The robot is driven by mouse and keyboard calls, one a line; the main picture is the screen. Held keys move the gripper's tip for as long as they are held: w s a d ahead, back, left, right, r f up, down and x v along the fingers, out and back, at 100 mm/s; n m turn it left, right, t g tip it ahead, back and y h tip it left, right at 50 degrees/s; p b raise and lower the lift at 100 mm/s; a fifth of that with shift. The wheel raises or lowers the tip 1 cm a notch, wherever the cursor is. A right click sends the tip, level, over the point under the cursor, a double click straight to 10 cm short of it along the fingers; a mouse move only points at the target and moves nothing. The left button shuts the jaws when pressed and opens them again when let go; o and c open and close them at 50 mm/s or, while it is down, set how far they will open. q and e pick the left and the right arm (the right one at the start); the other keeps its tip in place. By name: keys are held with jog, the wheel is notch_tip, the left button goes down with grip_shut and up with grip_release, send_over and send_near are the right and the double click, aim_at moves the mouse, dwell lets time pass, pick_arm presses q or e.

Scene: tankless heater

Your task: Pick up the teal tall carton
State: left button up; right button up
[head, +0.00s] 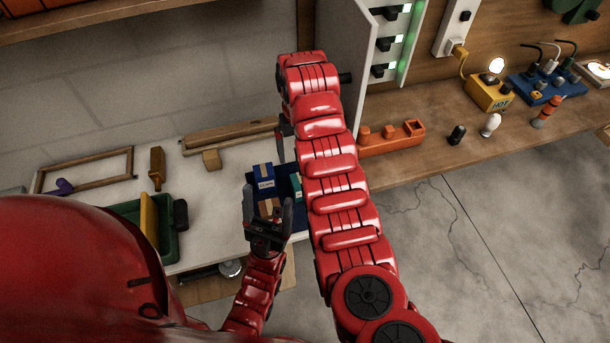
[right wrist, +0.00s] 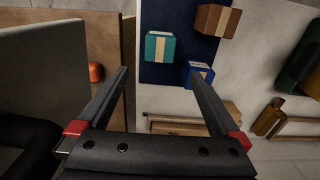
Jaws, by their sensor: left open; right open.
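The teal carton (right wrist: 160,46) has a pale tape band and stands on a dark blue tray (right wrist: 165,73) in the right wrist view. In the head view only a sliver of the teal carton (head: 297,187) shows beside my right arm. My right gripper (right wrist: 158,76) is open and empty, with the carton ahead of the gap between its fingertips; contact is not visible. My left gripper (head: 268,205) is open, pointing up the picture near the tray's near side. I see nothing held in it.
A blue carton (right wrist: 198,74) sits close to the right fingertip, and a brown carton (right wrist: 217,20) lies beyond it. A pale upright panel (right wrist: 40,80) stands left of my right gripper. A green bin (head: 172,237) and a wooden frame (head: 85,170) are on the bench's left.

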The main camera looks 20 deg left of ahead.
aim_at(301, 188)
notch_tip(301, 188, down, 8)
jog(key=b, duration=0.4)
jog(key=shift+s+f+b, duration=0.1)
jog(key=shift+f+b, duration=0.15)
jog(key=shift+b, duration=0.05)
notch_tip(301, 188, down, 2)
jog(key=shift+f+p, duration=0.15)
jog(key=shift+p, duration=0.35)
jog(key=shift+f, duration=0.35)
jog(key=shift+s+d+f+p, duration=0.1)
jog(key=shift+d+f+p, duration=0.05)
jog(key=shift+f+p, duration=0.35)
notch_tip(301, 188, down, 3)
jog(key=shift+s+d+r+p, duration=0.1)
jog(key=shift+r+p, duration=0.05)
jog(key=shift+p, duration=0.5)
jog(key=shift+f, duration=0.95)
